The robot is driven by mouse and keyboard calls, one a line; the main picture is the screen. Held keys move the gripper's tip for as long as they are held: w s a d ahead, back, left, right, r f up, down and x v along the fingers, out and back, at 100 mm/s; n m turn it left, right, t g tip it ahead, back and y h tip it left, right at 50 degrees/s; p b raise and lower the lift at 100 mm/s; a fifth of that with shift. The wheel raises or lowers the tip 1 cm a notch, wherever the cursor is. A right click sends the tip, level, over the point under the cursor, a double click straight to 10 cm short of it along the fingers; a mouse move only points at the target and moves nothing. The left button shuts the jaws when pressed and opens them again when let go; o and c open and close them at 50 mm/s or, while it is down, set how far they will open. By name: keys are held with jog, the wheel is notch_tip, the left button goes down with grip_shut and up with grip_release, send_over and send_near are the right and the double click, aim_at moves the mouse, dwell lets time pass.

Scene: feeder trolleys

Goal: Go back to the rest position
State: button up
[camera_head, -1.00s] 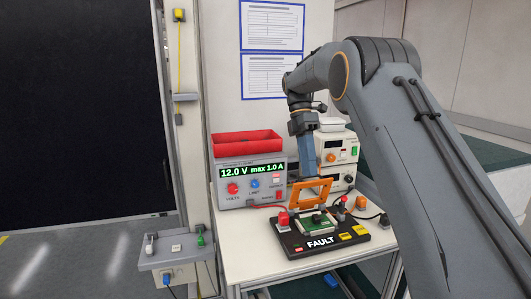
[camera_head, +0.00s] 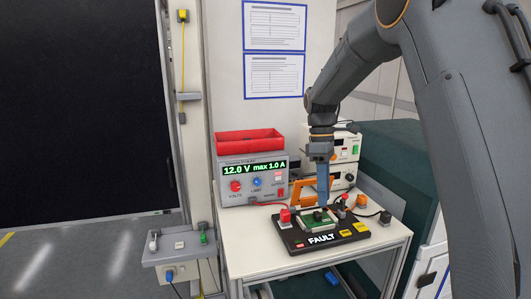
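My gripper (camera_head: 322,198) is a blue-grey tool pointing down at the end of my arm. Its tip overlaps the back of the black test fixture (camera_head: 290,238) in the picture; whether it touches anything cannot be told. The gap between its fingers does not show. The fixture is marked FAULT and bears a green board (camera_head: 310,223). An orange frame (camera_head: 298,194) stands raised behind the board, partly hidden by my gripper.
A power supply (camera_head: 250,182) reading 12.0 V max 1.0 A stands at the left of the white table (camera_head: 240,252), with a red bin (camera_head: 248,136) on top. White instruments (camera_head: 345,147) stand behind my gripper. A red knob (camera_head: 285,215) and cables are near the fixture.

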jog(key=s+d+f+m+t, duration=0.1)
jog(key=s+f+m, duration=0.2)
jog(key=s, duration=0.5)
jog(key=s+d+f+m+t, duration=0.1)
jog(key=s+f+m, duration=0.2)
jog(key=s+m, duration=0.3)
jog(key=s+d+f+m+t, duration=0.1)
jog(key=s+f+m+t, duration=0.1)
jog(key=s, duration=0.8)
jog(key=f+m, duration=0.1)
jog(key=m, duration=0.1)
jog(key=shift+f+m+y, duration=0.3)
